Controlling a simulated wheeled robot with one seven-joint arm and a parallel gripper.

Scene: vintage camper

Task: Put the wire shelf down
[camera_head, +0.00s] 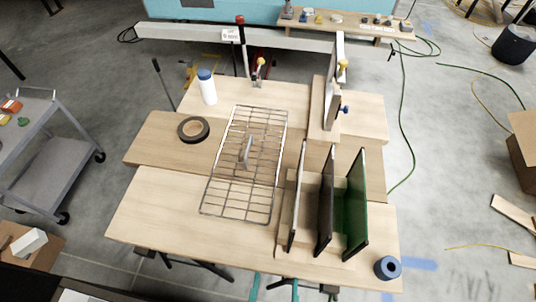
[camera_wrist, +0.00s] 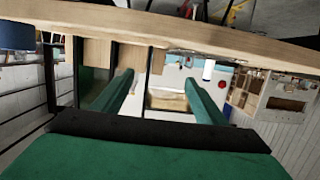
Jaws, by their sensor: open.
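The wire shelf (camera_head: 232,177) is a grey metal grid. It lies flat on the wooden worktable (camera_head: 150,215), left of several upright panels, in the head view. A small grey upright piece (camera_head: 246,150) shows at its middle. My gripper (camera_head: 275,284) shows at the bottom of the head view as two teal fingertips by the table's front edge, apart from the shelf. In the wrist view my gripper (camera_wrist: 160,78) has its green fingers spread with nothing held between them. I cannot make out the shelf clearly in the wrist view.
A black tape roll (camera_head: 193,129) and a white bottle with a blue cap (camera_head: 207,88) stand left of the shelf. Upright panels (camera_head: 326,205) stand close on its right. A blue roll (camera_head: 387,267) is at the front right corner. The table's front left is bare.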

